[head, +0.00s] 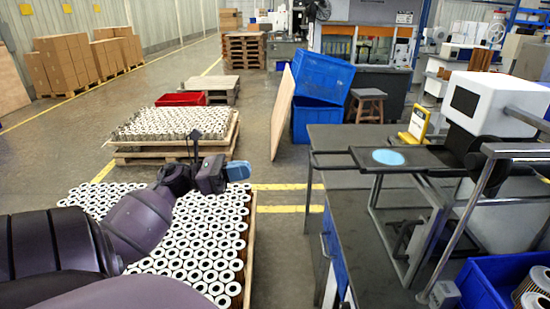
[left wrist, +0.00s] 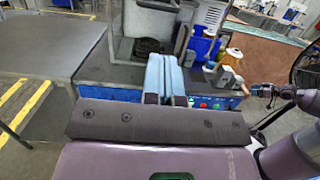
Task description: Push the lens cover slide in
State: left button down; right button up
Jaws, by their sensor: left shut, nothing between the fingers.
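A dark flat slide plate with a light blue disc (head: 388,157) sticks out to the left of the white-and-black device (head: 485,105), above the grey bench. I take it as the lens cover slide. My left gripper (head: 238,171) is to the left of the plate, well apart from it, over the aisle side of the cartridge pallet. Its light blue fingers (left wrist: 165,76) are shut together and empty in the left wrist view. I cannot make out the slide in that view. A purple arm with a small dark end (left wrist: 262,90), seemingly my right one, shows there; its fingers are unclear.
The grey bench (head: 335,141) carries a metal frame under the plate. A yellow-and-white object (head: 414,124) stands behind the plate. A blue crate (head: 478,288) with cartridges is at lower right. A pallet of white-topped cartridges (head: 205,235) lies left. Floor between is free.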

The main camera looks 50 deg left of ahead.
pick_arm(q)
jog(key=p+x, duration=0.2)
jog(key=x, duration=1.1)
jog(key=b, duration=0.2)
send_near(394, 157)
jog(key=shift+w+d+r, duration=0.35)
jog(key=shift+w+d, duration=0.15)
jog(key=shift+d, duration=0.1)
jog(key=x, duration=0.2)
jog(key=f+x, duration=0.1)
jog(key=x, duration=0.5)
jog(key=shift+w+d+f, duration=0.1)
jog(key=shift+w+f, duration=0.1)
jog(key=shift+r, duration=0.15)
pick_arm(e)
jog(key=shift+w+a, duration=0.15)
jog(key=shift+a, duration=0.05)
pick_arm(q)
jog(key=shift+r, duration=0.1)
pick_arm(e)
jog(key=shift+f, duration=0.1)
